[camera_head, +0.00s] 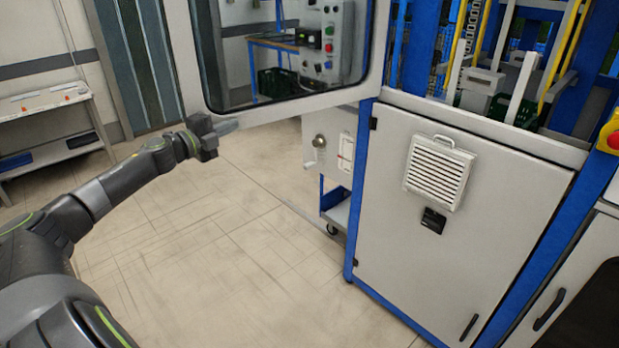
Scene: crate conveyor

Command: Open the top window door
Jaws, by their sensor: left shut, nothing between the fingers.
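The top window door (270,116) has a light grey frame around a dark-edged glass pane (285,45). It stands swung out to the left from the blue machine post (366,170), and the machine's upper opening is exposed. My left gripper (228,127) is shut and empty at the door's lower left corner. Its fingertips point right, close to the bottom edge of the frame; I cannot tell whether they touch it. My right gripper is not in view.
Below the opening is a closed grey lower cabinet door (395,230) with a vent (438,172). A small blue cart (338,212) stands behind the post. A white bench (45,100) is at far left. The tiled floor in the middle is clear. A red emergency button (614,139) is at right.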

